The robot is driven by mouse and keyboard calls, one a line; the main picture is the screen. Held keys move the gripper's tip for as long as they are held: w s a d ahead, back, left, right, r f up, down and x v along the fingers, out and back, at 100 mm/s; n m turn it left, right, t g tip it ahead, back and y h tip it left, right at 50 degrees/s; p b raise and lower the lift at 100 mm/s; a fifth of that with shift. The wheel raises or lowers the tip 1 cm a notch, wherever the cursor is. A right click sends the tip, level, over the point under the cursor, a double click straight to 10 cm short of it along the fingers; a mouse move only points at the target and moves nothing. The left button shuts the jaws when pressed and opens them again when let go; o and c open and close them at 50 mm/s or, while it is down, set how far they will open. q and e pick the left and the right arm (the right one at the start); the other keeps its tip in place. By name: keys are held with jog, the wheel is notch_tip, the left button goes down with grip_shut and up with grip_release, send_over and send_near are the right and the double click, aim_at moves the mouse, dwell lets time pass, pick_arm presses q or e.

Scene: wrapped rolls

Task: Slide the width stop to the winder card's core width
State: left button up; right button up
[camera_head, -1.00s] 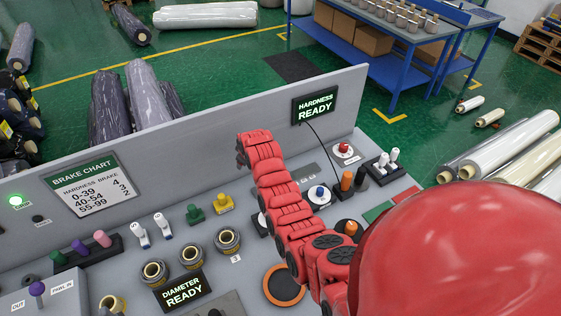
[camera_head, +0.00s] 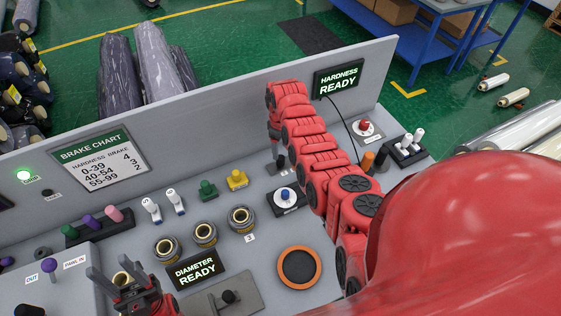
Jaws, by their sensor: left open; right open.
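I cannot make out a winder card or a part marked as the width stop. My red right arm crosses from the right.
The brake chart (camera_head: 97,166) and the HARDNESS READY screen (camera_head: 338,79) are on the back panel. The DIAMETER READY screen (camera_head: 196,268) stands near several rings. Pegs (camera_head: 114,214), green and yellow blocks (camera_head: 237,180), and an orange-rimmed disc (camera_head: 299,267) occupy the console.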

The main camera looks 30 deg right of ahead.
aim_at(281, 157)
jog(key=f+b, duration=0.3)
jog(key=f, duration=0.2)
jog(key=shift+s, duration=0.2)
jog(key=shift+w+f, duration=0.1)
jog(key=shift+f, duration=0.4)
jog(key=shift+r, duration=0.1)
jog(key=shift+c, duration=0.7)
grip_shut()
